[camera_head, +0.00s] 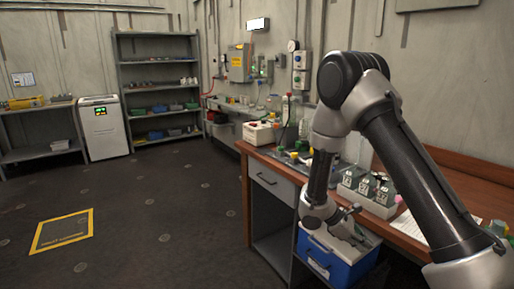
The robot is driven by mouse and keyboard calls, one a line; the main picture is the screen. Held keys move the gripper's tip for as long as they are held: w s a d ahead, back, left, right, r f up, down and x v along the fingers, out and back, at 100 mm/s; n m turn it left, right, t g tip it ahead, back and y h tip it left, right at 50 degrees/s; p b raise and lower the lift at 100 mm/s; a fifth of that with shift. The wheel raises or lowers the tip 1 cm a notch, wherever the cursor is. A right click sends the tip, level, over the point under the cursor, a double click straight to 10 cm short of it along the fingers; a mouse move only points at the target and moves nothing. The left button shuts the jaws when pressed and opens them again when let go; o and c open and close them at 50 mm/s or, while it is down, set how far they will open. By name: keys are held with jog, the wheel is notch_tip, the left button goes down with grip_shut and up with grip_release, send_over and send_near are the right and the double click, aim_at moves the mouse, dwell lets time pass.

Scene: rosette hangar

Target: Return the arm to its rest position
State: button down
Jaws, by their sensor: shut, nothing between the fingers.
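My arm comes in from the lower right, bends high at the elbow and hangs down in front of the wooden desk (257,159). My gripper (357,233) is at its lower end, shut and empty. In the picture it overlaps the white top of a blue box (330,266) beside the desk front. I cannot tell whether it touches the box.
The desk holds a grey rack with numbered blocks (367,193), a white box (261,133) and bottles. A metal shelf (158,90) and a white cabinet (103,128) stand at the back. The dark floor left is open, with a yellow-edged floor marking (62,231).

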jog(key=s+r+m+t+y, duration=0.2)
jog(key=s+r, duration=0.5)
jog(key=r, duration=0.4)
jog(key=s+d+r+m+t+y, duration=0.1)
jog(key=s+r+m+t+y, duration=0.1)
jog(key=s+r+m+y, duration=0.2)
jog(key=s+r+m+t+y, duration=0.2)
jog(key=s+r+m, duration=0.6)
jog(key=s+r, duration=0.4)
notch_tip(320, 180, up, 6)
jog(key=shift+s+d+f+y, duration=0.15)
jog(key=shift+d+y, duration=0.15)
jog(key=shift+y, duration=0.3)
